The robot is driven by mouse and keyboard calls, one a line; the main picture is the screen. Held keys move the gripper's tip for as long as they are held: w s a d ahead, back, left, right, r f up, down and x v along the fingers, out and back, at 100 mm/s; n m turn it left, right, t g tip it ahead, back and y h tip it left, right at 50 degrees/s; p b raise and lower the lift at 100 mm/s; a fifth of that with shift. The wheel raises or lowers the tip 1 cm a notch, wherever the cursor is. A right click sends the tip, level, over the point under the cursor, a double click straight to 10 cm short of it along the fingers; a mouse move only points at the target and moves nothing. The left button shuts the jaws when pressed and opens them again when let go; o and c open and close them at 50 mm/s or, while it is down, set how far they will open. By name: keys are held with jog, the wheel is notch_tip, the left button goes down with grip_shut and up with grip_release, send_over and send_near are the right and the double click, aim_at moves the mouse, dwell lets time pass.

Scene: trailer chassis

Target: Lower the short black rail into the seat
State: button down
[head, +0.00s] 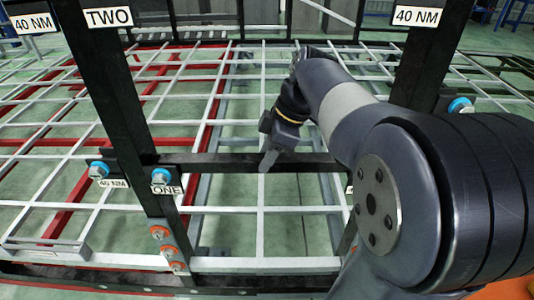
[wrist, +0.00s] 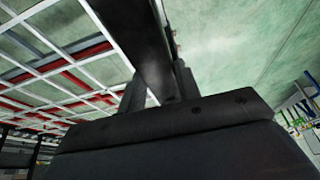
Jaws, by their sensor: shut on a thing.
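The short black rail (head: 222,161) lies level across the gap between two black posts in the head view. My gripper (head: 269,160) is shut on it near its middle. In the wrist view the rail (wrist: 143,40) runs up and away from between the fingers (wrist: 158,92). The rail's left end meets or overlaps the left post (head: 118,110), near a blue bolt (head: 161,176) and the label ONE. I cannot tell whether it touches there. Its right end, by the right post (head: 418,60), is partly hidden by my arm. The seat cannot be clearly made out.
Another blue bolt (head: 98,171) sits left of the left post, and one (head: 460,105) is on the right post. Orange-ringed bolts (head: 167,251) line the left post's lower part. A white and red grid frame (head: 60,130) spreads behind. A black beam (head: 240,266) crosses the front.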

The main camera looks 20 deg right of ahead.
jog(key=shift+f, duration=0.1)
jog(key=c, duration=0.9)
grip_release()
jog(key=shift+c, duration=0.2)
jog(key=v, duration=1)
jog(key=shift+r, duration=0.4)
jog(key=shift+d+f, duration=0.1)
jog(key=shift+f, duration=0.05)
jog(key=x, duration=1)
jog(key=shift+f, duration=0.35)
jog(key=shift+r, duration=0.25)
